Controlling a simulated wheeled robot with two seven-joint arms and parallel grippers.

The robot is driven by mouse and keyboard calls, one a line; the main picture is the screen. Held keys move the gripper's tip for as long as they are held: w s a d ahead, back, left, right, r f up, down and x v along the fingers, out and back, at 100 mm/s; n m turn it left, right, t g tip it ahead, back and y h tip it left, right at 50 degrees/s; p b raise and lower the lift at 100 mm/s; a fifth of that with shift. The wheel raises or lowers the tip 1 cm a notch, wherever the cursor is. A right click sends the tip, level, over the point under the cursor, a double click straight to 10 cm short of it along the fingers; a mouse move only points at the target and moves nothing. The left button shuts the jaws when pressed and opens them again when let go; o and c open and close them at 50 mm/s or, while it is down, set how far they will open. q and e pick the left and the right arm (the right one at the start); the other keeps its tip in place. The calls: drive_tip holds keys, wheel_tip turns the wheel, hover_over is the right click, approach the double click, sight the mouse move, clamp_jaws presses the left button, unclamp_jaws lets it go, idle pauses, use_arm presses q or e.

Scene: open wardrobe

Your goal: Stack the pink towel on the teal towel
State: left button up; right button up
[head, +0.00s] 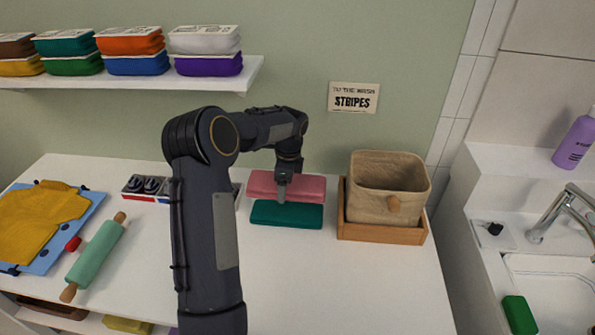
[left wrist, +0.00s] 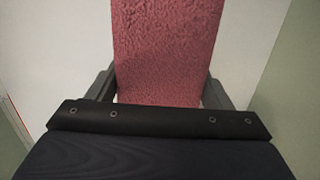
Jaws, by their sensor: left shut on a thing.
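The teal towel (head: 287,215) lies folded flat on the white counter, left of the wooden tray. The pink towel (head: 259,183) is just behind it in the head view, and the teal towel's far edge is close to it. My left gripper (head: 282,190) is at the near side of the pink towel and is shut on it. In the left wrist view the pink towel (left wrist: 165,50) stretches away between the two fingers. I cannot tell whether the pink towel touches the counter or is slightly raised. My right gripper is not in view.
A woven basket (head: 388,185) sits in a wooden tray (head: 382,233) to the right. A rolling pin (head: 95,257) and a yellow shirt (head: 40,222) lie at left. A shelf (head: 130,78) with stacked towels hangs above. The front right counter is clear.

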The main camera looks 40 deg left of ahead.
sight(284, 209)
use_arm(q)
drive_tip(key=shift+f, duration=0.1)
drive_tip(key=shift+s+f+b, duration=0.15)
drive_tip(key=shift+f+b, duration=0.3)
drive_tip(key=shift+b, duration=0.1)
wheel_tip(284, 209, down, 6)
drive_tip(key=b, duration=0.4)
drive_tip(key=shift+r+b, duration=0.1)
drive_tip(key=shift+b, duration=0.2)
drive_tip(key=shift+f, duration=0.45)
drive_tip(key=o, duration=1.1)
drive_tip(key=shift+c, duration=0.2)
drive_tip(key=shift+c, duration=0.2)
